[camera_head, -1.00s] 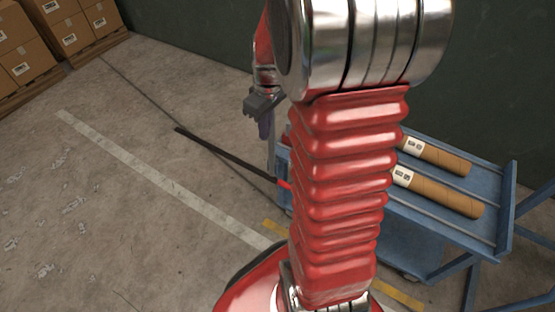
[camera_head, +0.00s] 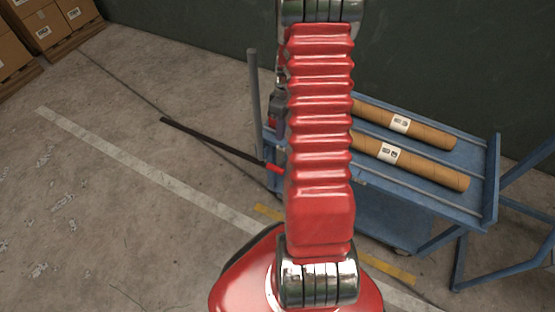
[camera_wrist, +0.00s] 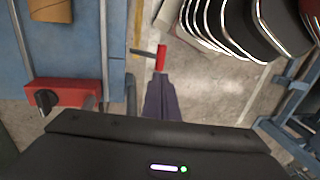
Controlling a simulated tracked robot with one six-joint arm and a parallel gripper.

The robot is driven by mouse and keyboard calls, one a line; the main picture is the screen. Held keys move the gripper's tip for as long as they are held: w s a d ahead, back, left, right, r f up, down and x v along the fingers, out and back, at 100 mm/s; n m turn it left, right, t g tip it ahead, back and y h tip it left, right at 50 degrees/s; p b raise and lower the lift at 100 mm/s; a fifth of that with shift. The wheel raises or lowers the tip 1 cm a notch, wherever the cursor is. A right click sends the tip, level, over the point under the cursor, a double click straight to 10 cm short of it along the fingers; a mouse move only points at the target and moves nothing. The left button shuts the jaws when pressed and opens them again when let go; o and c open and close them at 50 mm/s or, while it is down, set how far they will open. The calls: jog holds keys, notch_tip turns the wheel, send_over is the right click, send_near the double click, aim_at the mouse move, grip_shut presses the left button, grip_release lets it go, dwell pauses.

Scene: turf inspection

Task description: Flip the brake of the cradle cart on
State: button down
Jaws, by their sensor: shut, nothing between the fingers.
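The blue cradle cart (camera_head: 420,195) stands on the right in the head view. In the wrist view its blue deck (camera_wrist: 75,55) is at the upper left. A short red grip (camera_head: 274,168) shows at the cart's left end. In the wrist view a red grip on a dark bar (camera_wrist: 160,58) sits just beyond my fingertips. A red block (camera_wrist: 75,90) with a black knob (camera_wrist: 45,101) is at the cart's edge. I cannot tell which is the brake. My gripper (camera_wrist: 161,80) is shut and empty; in the head view my arm mostly hides it.
Two brown tubes (camera_head: 425,133) (camera_head: 405,160) lie on the cart. A grey post (camera_head: 254,100) rises at its left end, and a long dark bar (camera_head: 210,142) extends left. Boxes (camera_head: 55,25) stand at the upper left. The floor between is clear.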

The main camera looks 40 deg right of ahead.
jog(key=shift+f, duration=0.1)
send_over(277, 166)
jog(key=f, duration=1.1)
jog(key=shift+w+d+f, duration=0.1)
jog(key=shift+d+f, duration=0.1)
jog(key=shift+f, duration=0.2)
jog(key=shift+a+f, duration=0.15)
jog(key=shift+f, duration=0.7)
